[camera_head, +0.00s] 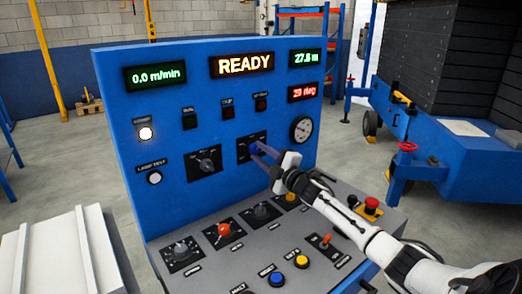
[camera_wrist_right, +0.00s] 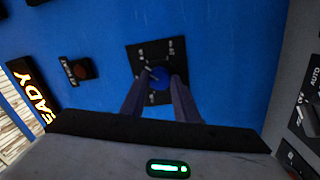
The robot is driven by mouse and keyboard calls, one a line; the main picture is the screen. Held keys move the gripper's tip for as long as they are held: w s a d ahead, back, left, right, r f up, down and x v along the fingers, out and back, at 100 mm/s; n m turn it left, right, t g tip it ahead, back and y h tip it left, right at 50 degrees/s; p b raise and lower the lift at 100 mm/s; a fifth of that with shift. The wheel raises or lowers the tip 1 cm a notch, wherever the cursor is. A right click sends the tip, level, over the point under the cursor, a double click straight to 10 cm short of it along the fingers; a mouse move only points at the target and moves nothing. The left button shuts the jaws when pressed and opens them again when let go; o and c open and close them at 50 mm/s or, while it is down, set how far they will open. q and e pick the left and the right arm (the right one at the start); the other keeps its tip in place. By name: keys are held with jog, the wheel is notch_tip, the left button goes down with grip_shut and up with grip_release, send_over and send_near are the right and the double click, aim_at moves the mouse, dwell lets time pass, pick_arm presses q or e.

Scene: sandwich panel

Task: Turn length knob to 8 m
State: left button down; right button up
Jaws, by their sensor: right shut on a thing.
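The length knob (camera_wrist_right: 158,77) sits on a square black plate (camera_wrist_right: 150,51) on the upright blue panel. In the wrist view it looks dark blue, with small white marks around it too blurred to read with certainty. My right gripper (camera_wrist_right: 160,88) is shut on the knob, one finger on each side. In the head view the right gripper (camera_head: 262,154) reaches the knob's plate (camera_head: 248,142) from the lower right and hides most of the knob. I cannot tell which mark the knob points to. My left gripper is not in view.
Another knob (camera_head: 207,164) is left of it and a round gauge (camera_head: 301,129) right. Displays above read READY (camera_head: 242,65), 0.0 m/min, about 27.8 m and 29 deg. The sloped desk below holds knobs, coloured buttons and a red emergency stop (camera_head: 371,203).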

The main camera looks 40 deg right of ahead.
jog(key=shift+m+p, duration=0.55)
jog(key=shift+m, duration=0.85)
jog(key=o, duration=1)
jog(key=shift+o, duration=0.2)
jog(key=s+a, duration=0.1)
jog(key=s, duration=0.9)
jog(key=shift+a+f, duration=0.3)
jog(key=shift+f, duration=0.05)
jog(key=shift+s, duration=0.1)
